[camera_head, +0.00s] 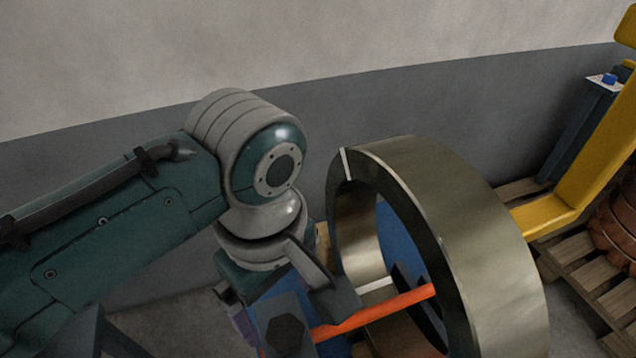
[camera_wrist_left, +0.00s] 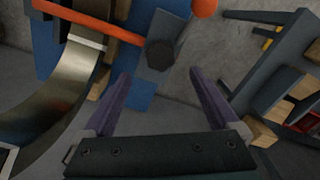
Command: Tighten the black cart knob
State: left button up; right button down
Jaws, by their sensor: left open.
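The black cart knob (camera_head: 286,335) is a dark, many-sided knob on the blue cart, low in the head view beside an orange bar. In the left wrist view the knob (camera_wrist_left: 160,53) stands on a grey plate, beyond my fingertips and roughly midway between them. My left gripper (camera_wrist_left: 162,78) is open, with two purple fingers apart and nothing between them. Its fingers do not appear to touch the knob. In the head view my left gripper (camera_head: 240,320) is mostly hidden below the wrist. My right gripper is out of view.
A large metal coil (camera_head: 455,215) stands right of my left wrist, with the orange bar (camera_head: 385,311) crossing its opening. An orange ball (camera_wrist_left: 204,8) shows near the knob. A yellow frame (camera_head: 590,160) and wooden pallet (camera_head: 580,270) are at the right.

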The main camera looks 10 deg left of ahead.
aim_at(285, 331)
pick_arm(q)
notch_tip(285, 331, down, 7)
jog(key=b, duration=0.3)
jog(key=shift+s+r, duration=0.15)
jog(key=shift+f, duration=0.55)
jog(key=c, duration=1.4)
jog(key=shift+o, duration=0.2)
